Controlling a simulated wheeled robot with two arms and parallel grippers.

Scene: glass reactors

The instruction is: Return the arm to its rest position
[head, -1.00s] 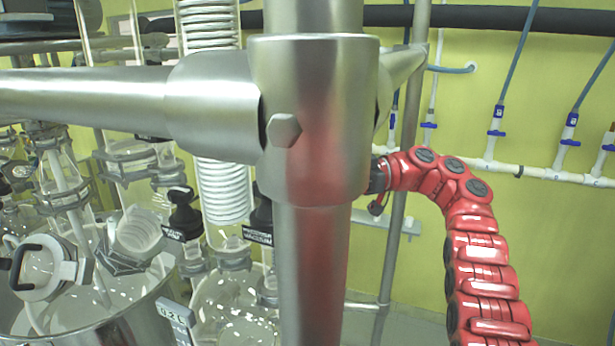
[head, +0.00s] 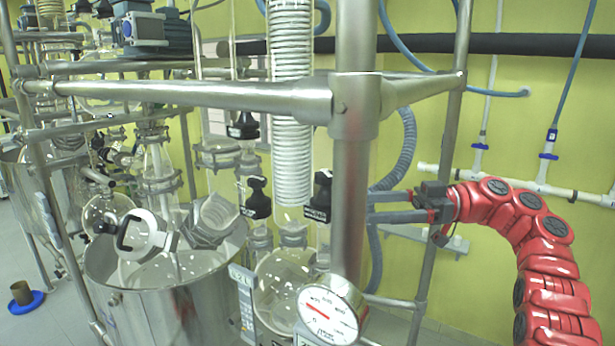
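My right arm (head: 545,255) is red and segmented, and comes in from the lower right of the head view. It arches up and then reaches left. Its dark grey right gripper (head: 370,207) points left, with two parallel fingers visibly apart. The fingertips lie close to the vertical metal post (head: 352,170) in the picture, and I cannot tell whether they touch it. Nothing shows between the fingers. A black valve knob (head: 320,196) is just left of the post. My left arm and gripper are not in view.
Horizontal metal bars (head: 200,93) join the post to the reactor frame. A round pressure gauge (head: 328,310) sits low in front. A steel vessel (head: 160,290) and glassware stand to the left. White pipes (head: 520,184) with blue valves run along the yellow wall. Room shows between arm and wall.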

